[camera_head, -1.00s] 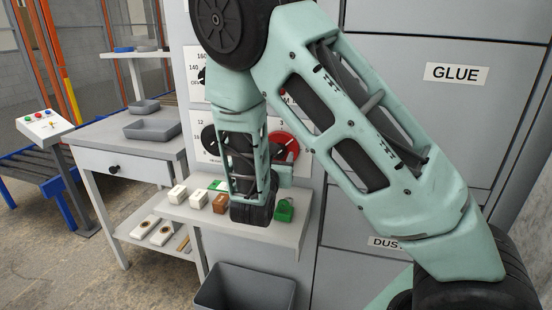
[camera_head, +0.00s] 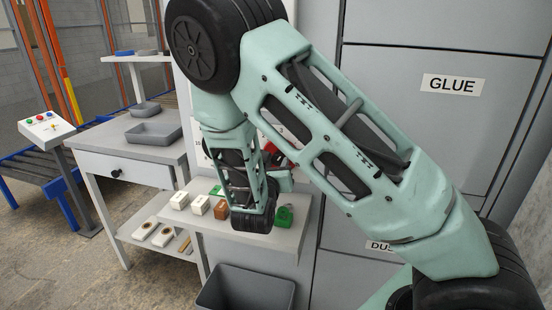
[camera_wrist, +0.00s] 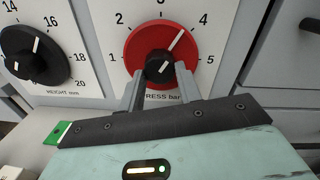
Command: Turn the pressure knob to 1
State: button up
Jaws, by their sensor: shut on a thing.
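The red pressure dial (camera_wrist: 135,50) faces me in the wrist view, with numbers 1 to 5 around it. Its white pointer line lies between 3 and 4, nearer to 4. A black knob (camera_wrist: 157,65) stands at its centre. My gripper (camera_wrist: 159,76) is shut on the knob, one finger on each side. The label below is partly hidden by my gripper. In the head view, my arm covers most of the panel, and only part of the red dial (camera_head: 284,156) shows.
A black height dial (camera_wrist: 20,55) is left of the pressure dial. A grey bin (camera_head: 245,288) stands beneath. Grey cabinets labelled GLUE (camera_head: 448,84) are at right.

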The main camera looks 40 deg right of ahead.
jog(key=n+p, duration=0.3)
jog(key=p, duration=0.1)
jog(key=shift+r+n+p, duration=0.35)
jog(key=shift+n, duration=0.05)
jog(key=n+p, duration=0.3)
jog(key=p, duration=0.1)
jog(key=n+p, duration=0.6)
jog(key=shift+n+g+p, duration=0.3)
jog(key=shift+p, duration=0.05)
jog(key=n+p, duration=0.2)
jog(key=n, duration=0.3)
jog(key=shift+g+p, duration=0.3)
jog(key=shift+p, duration=0.1)
jog(key=n, duration=0.2)
jog(key=n+p, duration=0.1)
jog(key=n, duration=0.1)
jog(key=shift+a+f+n+h, duration=0.1)
jog(key=shift+f+n+h, duration=0.05)
jog(key=shift+n+h, duration=0.15)
jog(key=shift+n, duration=0.3)
jog(key=o, duration=1)
